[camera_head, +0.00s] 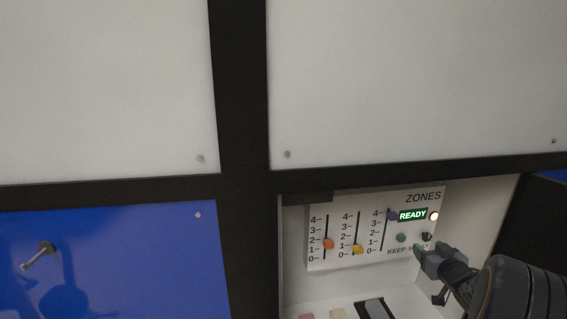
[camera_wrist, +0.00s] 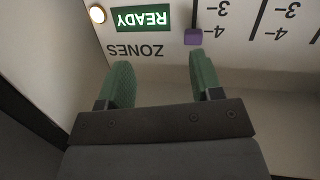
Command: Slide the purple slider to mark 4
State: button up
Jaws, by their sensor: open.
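The purple slider (camera_head: 392,215) is on the rightmost of three vertical slots on the white ZONES panel (camera_head: 330,200). It sits at the top of its slot, level with mark 4. In the wrist view, which is upside down, the purple slider (camera_wrist: 193,37) also lies beside the 4 label. My gripper (camera_wrist: 163,75) is open, with nothing between its green fingers. The purple slider is beyond the tip of the right finger in that view, apparently apart from it. In the head view my gripper (camera_head: 420,247) is at the panel's lower right and covers part of the lettering there.
A green READY display (camera_head: 412,215) and a lit lamp (camera_head: 434,216) are at the upper right. The panel stands inside a recess below a dark frame bar (camera_head: 390,174).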

jog(key=s+f+m+g+h, duration=0.4)
jog(key=s+f+g+h, duration=0.1)
jog(key=s+g, duration=0.4)
jog(key=s+a+r+n+g+y, duration=0.1)
jog(key=s+a+n+y, duration=0.1)
jog(key=a, duration=1.2)
jog(key=s+a+r+n+g+y, duration=0.1)
jog(key=s+a+y, duration=0.3)
jog(key=a, duration=0.9)
jog(key=s+r+g, duration=0.1)
jog(key=s, duration=0.1)
jog(key=shift+s+a+n, duration=0.4)
jog(key=shift+c, duration=0.3)
